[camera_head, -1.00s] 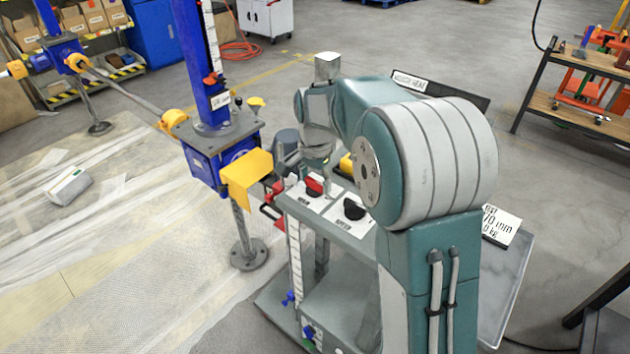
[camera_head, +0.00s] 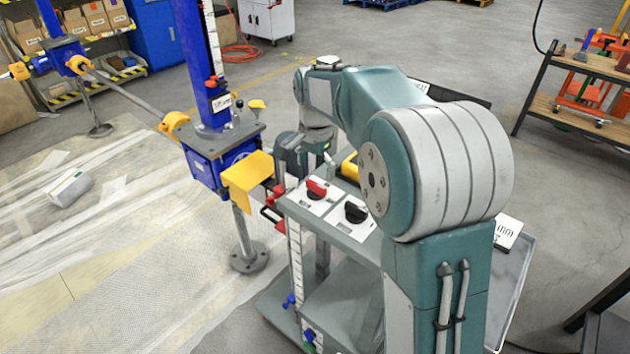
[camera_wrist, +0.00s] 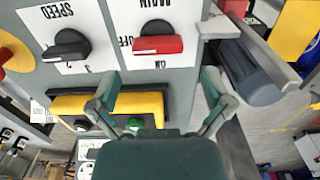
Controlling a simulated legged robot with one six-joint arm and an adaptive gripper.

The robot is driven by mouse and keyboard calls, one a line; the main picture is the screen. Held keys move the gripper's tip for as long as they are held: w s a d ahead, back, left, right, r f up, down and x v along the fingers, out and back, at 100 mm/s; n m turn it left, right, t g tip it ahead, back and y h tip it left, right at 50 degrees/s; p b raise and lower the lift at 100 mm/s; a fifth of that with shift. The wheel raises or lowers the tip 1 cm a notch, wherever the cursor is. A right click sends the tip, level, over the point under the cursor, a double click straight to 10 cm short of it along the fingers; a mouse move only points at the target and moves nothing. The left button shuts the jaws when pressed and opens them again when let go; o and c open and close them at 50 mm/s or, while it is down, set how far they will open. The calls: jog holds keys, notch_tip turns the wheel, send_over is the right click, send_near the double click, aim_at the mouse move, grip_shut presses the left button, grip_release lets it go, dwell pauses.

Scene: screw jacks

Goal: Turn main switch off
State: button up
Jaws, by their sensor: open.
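The red main switch (camera_wrist: 157,44) sits on a white plate marked MAIN in the wrist view. Its bar lies sideways, with its left end beside the OFF mark; ON is printed below it. In the head view the red switch (camera_head: 317,188) is in plain sight on the panel top. My gripper (camera_wrist: 160,90) is open and empty, its two fingers spread wide, just below the switch plate in the wrist view and apart from the red bar. In the head view the wrist hangs behind the panel, and the fingertips are hard to make out.
A black speed knob (camera_wrist: 67,46) sits left of the switch. A yellow box (camera_wrist: 105,108) with a green button (camera_wrist: 133,123) lies near the left finger. A grey cylindrical part (camera_wrist: 245,70) stands to the right. The blue screw jack (camera_head: 213,150) stands left of the panel.

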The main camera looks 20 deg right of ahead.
aim_at(315, 184)
notch_tip(315, 184, up, 7)
jog(key=shift+r, duration=0.15)
jog(key=s+r+n+t, duration=0.3)
jog(key=s+n, duration=0.3)
jog(key=s, duration=1)
jog(key=s+f+n+t, duration=0.2)
jog(key=s+f+n, duration=0.3)
jog(key=s, duration=0.7)
jog(key=shift+f+t, duration=0.3)
jog(key=shift+f, duration=0.05)
